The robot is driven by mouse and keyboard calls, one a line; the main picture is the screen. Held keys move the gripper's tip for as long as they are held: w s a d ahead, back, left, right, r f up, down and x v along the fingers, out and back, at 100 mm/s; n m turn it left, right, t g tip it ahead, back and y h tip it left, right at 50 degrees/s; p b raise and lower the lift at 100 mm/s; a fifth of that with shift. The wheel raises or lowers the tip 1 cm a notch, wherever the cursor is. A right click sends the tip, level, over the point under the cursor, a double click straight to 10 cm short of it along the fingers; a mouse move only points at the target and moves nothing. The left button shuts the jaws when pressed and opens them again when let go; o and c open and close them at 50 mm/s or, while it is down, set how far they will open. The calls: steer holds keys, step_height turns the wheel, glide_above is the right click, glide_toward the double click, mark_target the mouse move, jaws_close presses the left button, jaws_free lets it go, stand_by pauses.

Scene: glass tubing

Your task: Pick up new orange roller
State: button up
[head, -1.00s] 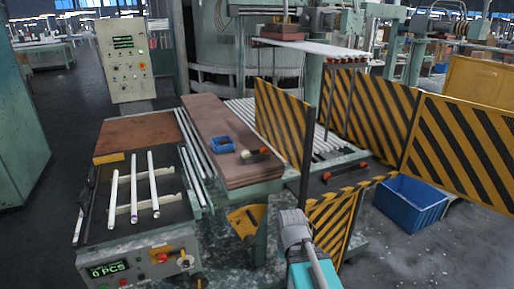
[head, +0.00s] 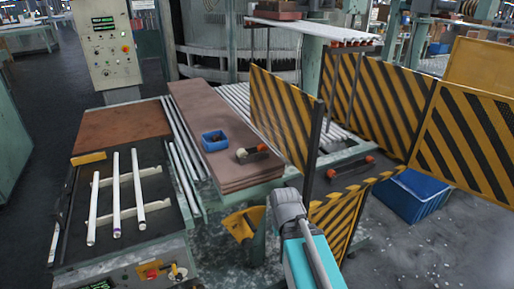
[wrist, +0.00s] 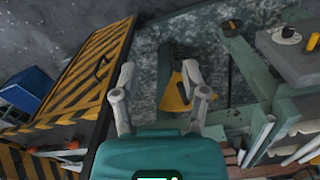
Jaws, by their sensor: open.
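A short dark roller with an orange end (head: 253,153) lies on the stack of brown boards (head: 222,172) in the head view, beside a small blue bin. A second roller with orange ends (head: 350,166) lies beyond the striped barrier on the machine bed. I cannot tell which of them is the new one. In the wrist view my gripper (wrist: 158,70) is open and empty, its two fingers spread above the floor and a yellow bracket. The fingers are out of view in the head view.
Yellow-black striped barriers (head: 285,110) stand right of the boards. The small blue bin (head: 214,141) sits on the boards. White tubes (head: 115,190) lie on the left rack. A blue crate (head: 412,194) is on the floor at right. The yellow bracket (head: 243,222) sticks out below the boards.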

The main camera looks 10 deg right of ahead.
steer(key=shift+d, duration=0.35)
steer(key=o, duration=0.4)
steer(key=shift+w, duration=0.25)
steer(key=shift+o, duration=1)
steer(key=shift+w, duration=0.4)
steer(key=w+r+n+t+y, duration=0.1)
steer(key=w+r+t+y, duration=0.15)
steer(key=w, duration=0.75)
steer(key=w+r+n+t+y, duration=0.15)
steer(key=w+t, duration=0.25)
steer(key=w, duration=0.6)
steer(key=w+d+r+t, duration=0.3)
steer(key=w, duration=0.3)
steer(key=w+d+r+t, duration=0.3)
steer(key=w+r, duration=0.1)
steer(key=w, duration=0.2)
steer(key=shift+w+r+m+y, duration=0.2)
steer(key=shift+r+m+y, duration=0.1)
steer(key=shift+m+y, duration=0.1)
